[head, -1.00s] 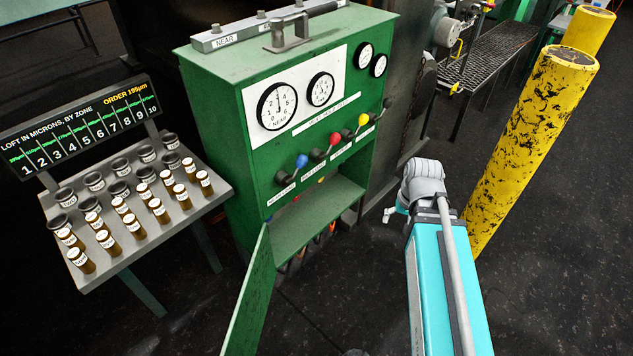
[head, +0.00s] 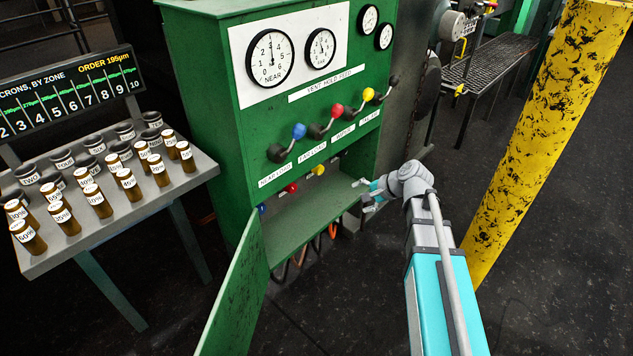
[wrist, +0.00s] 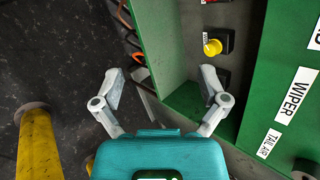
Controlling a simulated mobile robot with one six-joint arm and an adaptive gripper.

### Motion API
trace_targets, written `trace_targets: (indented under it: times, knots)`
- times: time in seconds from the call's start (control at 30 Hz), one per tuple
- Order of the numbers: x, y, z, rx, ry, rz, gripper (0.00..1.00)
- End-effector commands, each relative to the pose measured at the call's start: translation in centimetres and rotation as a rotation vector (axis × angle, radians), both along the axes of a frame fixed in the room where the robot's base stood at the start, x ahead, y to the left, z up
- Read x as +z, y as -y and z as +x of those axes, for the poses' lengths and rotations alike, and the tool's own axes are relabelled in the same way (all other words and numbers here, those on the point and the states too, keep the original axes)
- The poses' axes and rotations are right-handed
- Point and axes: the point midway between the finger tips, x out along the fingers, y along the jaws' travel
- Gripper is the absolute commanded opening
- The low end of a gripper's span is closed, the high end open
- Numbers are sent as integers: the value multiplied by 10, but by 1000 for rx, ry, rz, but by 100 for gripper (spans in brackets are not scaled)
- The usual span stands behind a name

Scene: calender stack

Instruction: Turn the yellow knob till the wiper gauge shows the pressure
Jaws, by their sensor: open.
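The yellow knob (head: 318,169) sits inside the low open compartment of the green cabinet (head: 225,135). In the wrist view the yellow knob (wrist: 212,47) is on a dark square base, ahead of and right of my gripper. A WIPER label (wrist: 295,95) is on the cabinet front. Two small gauges (head: 369,18) (head: 384,36) are at upper right; I cannot read them or tell which is the wiper gauge.
Levers with blue (head: 298,131), red (head: 337,110) and yellow (head: 368,94) balls stick out above the compartment. An open green door (head: 235,300) hangs at its left. Hoses (wrist: 138,58) lie below. A yellow post (head: 540,130) stands right; a bottle table (head: 110,235) stands left.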

Motion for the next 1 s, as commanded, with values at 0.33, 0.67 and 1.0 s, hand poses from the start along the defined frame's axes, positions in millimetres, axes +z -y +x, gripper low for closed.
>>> trace_targets:
  times: [0.33, 0.67, 1.0]
  knots:
    - [-44, -24, 50, -199, -82, 304, 93]
    - [-72, -36, 95, -368, -201, 607, 93]
    - [-101, -39, 139, -515, -362, 921, 93]
